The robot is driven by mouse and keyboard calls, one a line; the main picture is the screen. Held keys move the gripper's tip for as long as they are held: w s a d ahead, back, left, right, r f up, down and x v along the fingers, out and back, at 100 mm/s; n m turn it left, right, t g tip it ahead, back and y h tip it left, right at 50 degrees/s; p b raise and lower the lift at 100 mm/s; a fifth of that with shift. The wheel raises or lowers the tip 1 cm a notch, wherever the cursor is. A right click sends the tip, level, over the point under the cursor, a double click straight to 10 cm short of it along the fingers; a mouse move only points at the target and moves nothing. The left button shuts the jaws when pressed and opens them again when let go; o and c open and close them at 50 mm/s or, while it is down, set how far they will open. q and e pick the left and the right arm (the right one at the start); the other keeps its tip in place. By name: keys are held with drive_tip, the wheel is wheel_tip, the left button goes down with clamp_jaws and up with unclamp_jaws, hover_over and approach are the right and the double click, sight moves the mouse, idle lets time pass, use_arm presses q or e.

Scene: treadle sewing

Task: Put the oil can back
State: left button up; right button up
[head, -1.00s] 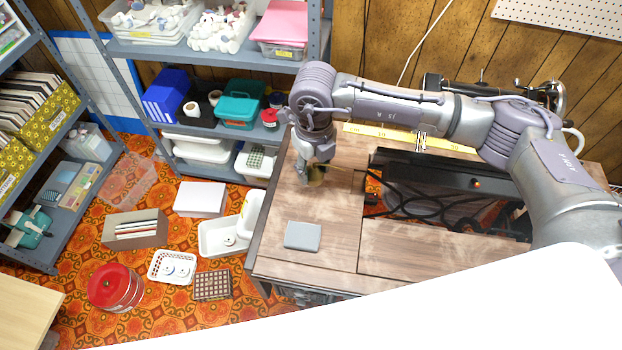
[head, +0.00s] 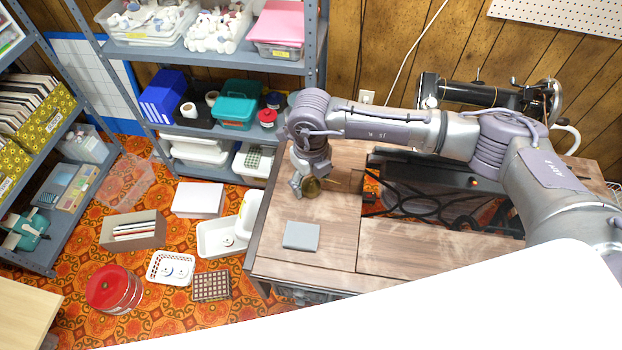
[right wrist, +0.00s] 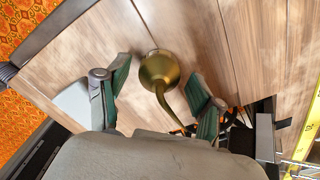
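The brass oil can (head: 311,187), with a thin curved spout, is at the left part of the wooden sewing table, behind the grey pad. It looks upright on the wood. My right gripper (head: 299,184) is down beside it, at its left in the head view. In the right wrist view the oil can (right wrist: 158,70) is between the two fingers of my right gripper (right wrist: 160,88), its spout pointing toward the palm. The fingers are apart, with wood showing between each finger and the can. My left gripper is not in view.
A grey pad (head: 301,236) lies on the table (head: 300,267) in front of the can. The black sewing machine (head: 480,95) stands at the back right, behind my right arm. A grey shelf (head: 215,55) with boxes stands at the left. Trays and a red tin (head: 113,288) are on the floor.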

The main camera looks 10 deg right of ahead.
sight(311, 179)
wheel_tip(311, 179, up, 12)
drive_tip(key=shift+r, duration=0.2)
idle(0.5)
drive_tip(key=shift+f, duration=0.1)
idle(0.4)
